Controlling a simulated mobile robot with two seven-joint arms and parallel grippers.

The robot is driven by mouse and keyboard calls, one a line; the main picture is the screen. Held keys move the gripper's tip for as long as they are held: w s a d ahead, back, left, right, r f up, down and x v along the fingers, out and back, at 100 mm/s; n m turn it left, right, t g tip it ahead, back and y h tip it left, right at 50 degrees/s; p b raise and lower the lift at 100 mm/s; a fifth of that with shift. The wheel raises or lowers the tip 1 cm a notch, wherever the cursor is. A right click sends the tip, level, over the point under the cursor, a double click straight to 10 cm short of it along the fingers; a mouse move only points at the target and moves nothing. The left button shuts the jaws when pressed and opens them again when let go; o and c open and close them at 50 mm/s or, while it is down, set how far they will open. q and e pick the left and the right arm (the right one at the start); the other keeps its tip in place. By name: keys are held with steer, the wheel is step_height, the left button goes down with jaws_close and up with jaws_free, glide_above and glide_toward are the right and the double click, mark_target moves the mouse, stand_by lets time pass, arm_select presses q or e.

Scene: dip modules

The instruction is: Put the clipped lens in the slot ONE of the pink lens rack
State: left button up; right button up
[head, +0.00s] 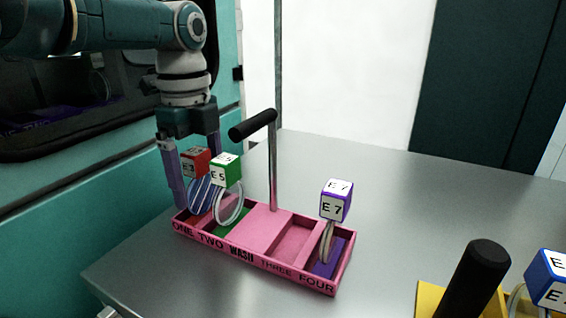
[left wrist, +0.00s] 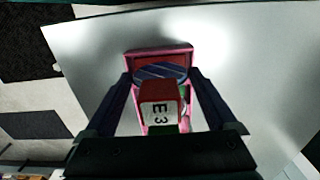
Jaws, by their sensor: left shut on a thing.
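My left gripper (head: 195,184) is shut on the clipped lens, which has a red cube (head: 194,162) marked E3 and a blue striped disc (head: 200,196). The lens stands upright at slot ONE, the left end of the pink lens rack (head: 262,228). Its lower edge is hidden, so I cannot tell if it rests on the red slot floor (head: 191,219). In the left wrist view the red cube (left wrist: 160,92) and the disc (left wrist: 160,72) lie between the fingers over the red end compartment. My right gripper is not in view.
A green-cube lens E5 (head: 226,172) stands in slot TWO, close beside. A purple-cube lens E7 (head: 337,200) stands in slot FOUR. WASH and THREE look empty. The rack's post with a black handle (head: 253,125) rises behind. A yellow rack (head: 432,300) sits front right.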

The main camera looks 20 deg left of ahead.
mark_target(195, 151)
arm_select(q)
steer(key=o, duration=1)
steer(key=shift+o, duration=0.2)
steer(key=shift+r+p, duration=0.3)
steer(key=shift+p, duration=0.15)
step_height(195, 151, up, 3)
steer(key=shift+r+p, duration=0.15)
steer(key=shift+p, duration=0.85)
step_height(195, 151, up, 8)
steer(key=shift+r, duration=0.2)
